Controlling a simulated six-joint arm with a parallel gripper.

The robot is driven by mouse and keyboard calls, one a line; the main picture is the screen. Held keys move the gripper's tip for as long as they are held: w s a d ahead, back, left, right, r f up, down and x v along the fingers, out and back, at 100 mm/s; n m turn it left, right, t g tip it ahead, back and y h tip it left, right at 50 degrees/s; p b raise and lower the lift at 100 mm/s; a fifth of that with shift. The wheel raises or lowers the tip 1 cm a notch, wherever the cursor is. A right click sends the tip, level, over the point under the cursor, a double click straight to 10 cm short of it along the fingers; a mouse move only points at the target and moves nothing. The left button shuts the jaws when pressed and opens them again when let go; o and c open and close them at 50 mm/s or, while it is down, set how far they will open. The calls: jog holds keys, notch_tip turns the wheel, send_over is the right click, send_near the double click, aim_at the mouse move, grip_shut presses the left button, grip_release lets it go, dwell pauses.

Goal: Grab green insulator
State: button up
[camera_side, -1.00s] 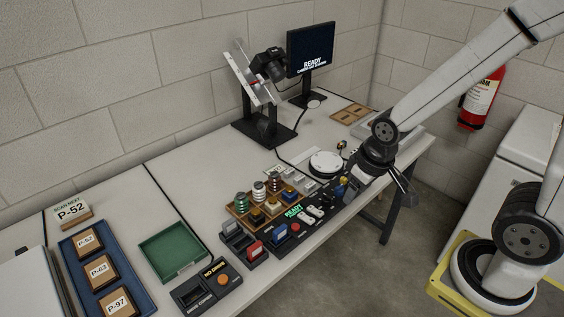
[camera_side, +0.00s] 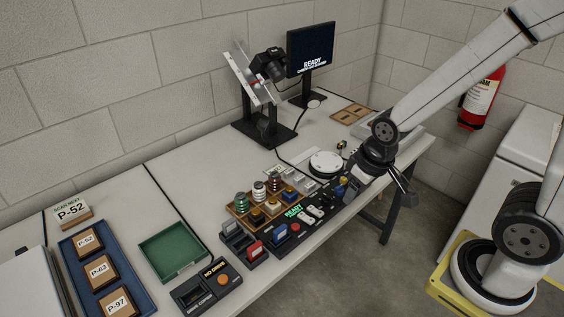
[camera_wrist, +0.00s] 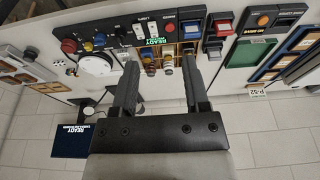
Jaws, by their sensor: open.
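The green insulator (camera_side: 240,201) is a ribbed, greyish-green piece standing upright in the wooden tray (camera_side: 233,212) in the side view. It is the leftmost of three insulators in a row. A white-and-brown insulator (camera_side: 258,190) and a brown one (camera_side: 274,182) stand beside it. My gripper (camera_wrist: 160,66) is open and empty in the wrist view, its two dark fingers well apart. The tray's pieces show beyond and between the fingers there, but I cannot clearly tell the green one. In the side view my gripper is right of the tray, apart from the insulators.
A black control panel (camera_side: 272,244) lies in front of the tray. A white round turntable (camera_side: 326,162) is right of it. A camera stand (camera_side: 264,137) and a monitor (camera_side: 310,50) stand behind. A green tray (camera_side: 172,252) lies left; the table behind it is clear.

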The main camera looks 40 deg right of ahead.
jog(key=o, duration=0.4)
dwell(0.3)
